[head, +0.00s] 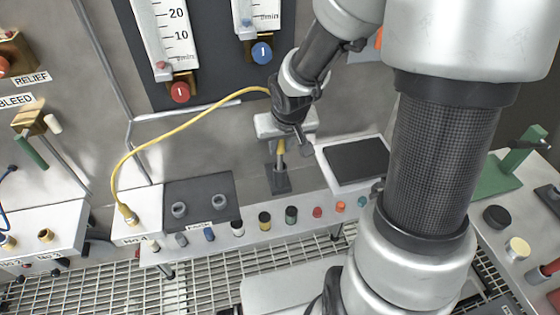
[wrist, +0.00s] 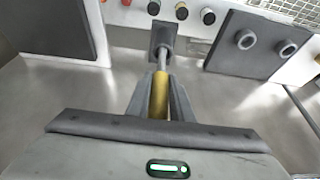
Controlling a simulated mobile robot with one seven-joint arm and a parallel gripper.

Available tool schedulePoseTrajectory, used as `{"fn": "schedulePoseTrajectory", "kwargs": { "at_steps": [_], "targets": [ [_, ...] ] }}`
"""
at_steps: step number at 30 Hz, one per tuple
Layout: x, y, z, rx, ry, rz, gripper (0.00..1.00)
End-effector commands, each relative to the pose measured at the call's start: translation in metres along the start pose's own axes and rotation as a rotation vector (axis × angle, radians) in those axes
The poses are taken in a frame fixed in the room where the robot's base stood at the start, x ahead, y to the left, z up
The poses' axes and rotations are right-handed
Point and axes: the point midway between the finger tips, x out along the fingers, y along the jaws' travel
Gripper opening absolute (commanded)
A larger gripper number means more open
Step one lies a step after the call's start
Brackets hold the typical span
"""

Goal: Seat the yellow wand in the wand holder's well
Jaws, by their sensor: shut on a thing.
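My gripper (head: 281,142) is shut on the yellow wand (wrist: 159,95), which also shows below my gripper in the head view (head: 281,147). The wand's grey metal rod points down at the small dark wand holder (head: 278,184) on the white ledge. In the wrist view the rod runs between my fingers up to the dark holder (wrist: 157,33). The rod's end overlaps the holder in both views; I cannot tell how far it is inside the well. A yellow hose (head: 152,138) loops from behind my gripper to a brass fitting (head: 127,214).
A dark block with two round sockets (head: 205,203) is left of the holder. A white-framed dark pad (head: 355,160) is on its right. Several coloured caps (head: 264,221) line the ledge front. Gauges (head: 170,45) hang on the wall behind. A green stand (head: 505,170) is at far right.

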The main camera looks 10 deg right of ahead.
Motion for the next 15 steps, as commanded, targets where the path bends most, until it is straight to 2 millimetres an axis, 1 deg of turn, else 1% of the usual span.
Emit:
{"fn": "schedulePoseTrajectory", "kwargs": {
  "at_steps": [4,9,15],
  "targets": [
    [0.014,0.0,0.006,0.0,-0.002,0.0,0.0],
    [0.036,-0.001,0.016,-0.002,-0.002,0.0,0.0],
    [0.035,0.0,0.015,0.001,0.001,0.0,0.0]
  ]
}}
